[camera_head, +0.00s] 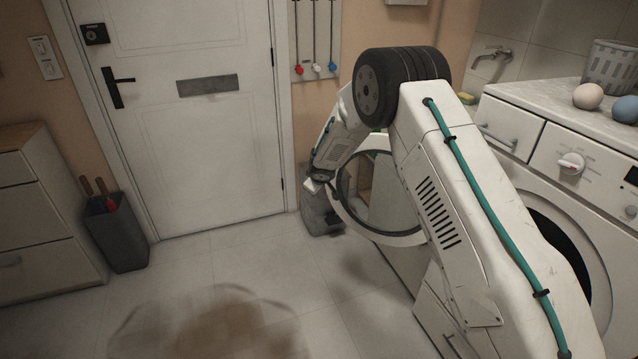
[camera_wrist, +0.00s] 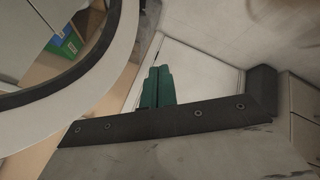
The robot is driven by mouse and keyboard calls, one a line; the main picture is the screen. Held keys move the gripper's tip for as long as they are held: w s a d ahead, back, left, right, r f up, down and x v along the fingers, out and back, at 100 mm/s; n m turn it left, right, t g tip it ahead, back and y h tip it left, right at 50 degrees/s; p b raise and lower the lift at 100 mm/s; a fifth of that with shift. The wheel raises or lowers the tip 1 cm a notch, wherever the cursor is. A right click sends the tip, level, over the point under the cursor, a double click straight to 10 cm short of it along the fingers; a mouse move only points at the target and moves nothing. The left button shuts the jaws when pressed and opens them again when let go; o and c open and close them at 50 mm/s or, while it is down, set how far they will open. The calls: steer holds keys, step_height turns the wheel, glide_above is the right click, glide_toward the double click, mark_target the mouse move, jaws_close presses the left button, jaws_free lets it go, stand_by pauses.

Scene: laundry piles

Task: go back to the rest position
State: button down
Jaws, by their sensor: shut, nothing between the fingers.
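My gripper (camera_wrist: 157,80) shows in the wrist view as two dark green fingers side by side, shut with nothing between them. In the head view my arm bends over and down in front of the front door, and its wrist end (camera_head: 318,178) is just left of the open round washer door (camera_head: 398,238). The fingers are too small to make out there. In the wrist view the pale ring of a round door (camera_wrist: 112,62) curves close by on the left, apart from the fingers.
The washing machine (camera_head: 598,208) stands at the right, partly behind my arm. A grey container (camera_head: 318,222) sits on the floor by the washer door. A dark bin (camera_head: 120,235) and a cabinet (camera_head: 45,235) stand at the left. The floor before the front door (camera_head: 195,140) is clear, with a brown stain (camera_head: 215,325).

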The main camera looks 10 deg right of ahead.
steer(key=s+d+r+m+g+h, duration=0.15)
steer(key=s+d+r, duration=0.3)
steer(key=s, duration=0.45)
steer(key=s+d+r+m+g+h, duration=0.1)
steer(key=s+d+r+g, duration=0.2)
steer(key=s+r, duration=0.45)
steer(key=s+d+r+m+g+h, duration=0.1)
steer(key=s+d+r+m+g, duration=0.2)
steer(key=s, duration=0.7)
steer(key=s+r+y, duration=0.1)
steer(key=s+r, duration=0.4)
steer(key=s, duration=0.6)
steer(key=s+a+r+m+t+y, duration=0.1)
steer(key=s+r, duration=0.5)
steer(key=s, duration=0.5)
steer(key=s+r+m+y, duration=0.1)
steer(key=s+r, duration=0.5)
steer(key=s, duration=0.6)
steer(key=shift+a+r+y, duration=0.15)
steer(key=shift+r+y, duration=0.05)
steer(key=shift+y, duration=0.35)
steer(key=shift+m+t, duration=0.25)
